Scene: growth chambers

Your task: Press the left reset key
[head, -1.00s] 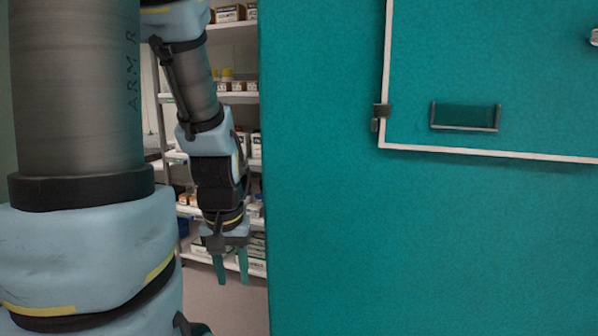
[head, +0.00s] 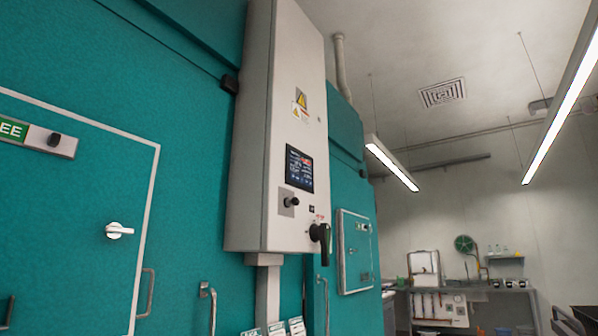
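No key that I can read as a reset key stands out in the head view. A tall pale control cabinet (head: 297,72) is mounted on the teal chamber wall, seen from below and at a slant. It bears a dark lit screen (head: 299,168), a small black knob on a plate (head: 289,202) below it, a tiny dark square (head: 311,209) and a black rotary handle (head: 321,238). To the left, a strip with a green sign ending in "EE" carries a small dark part (head: 54,140). My gripper is out of view.
A smaller framed door (head: 355,252) lies beyond the cabinet. A bench (head: 470,290) with equipment stands at the far right. Leaflets show below the cabinet.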

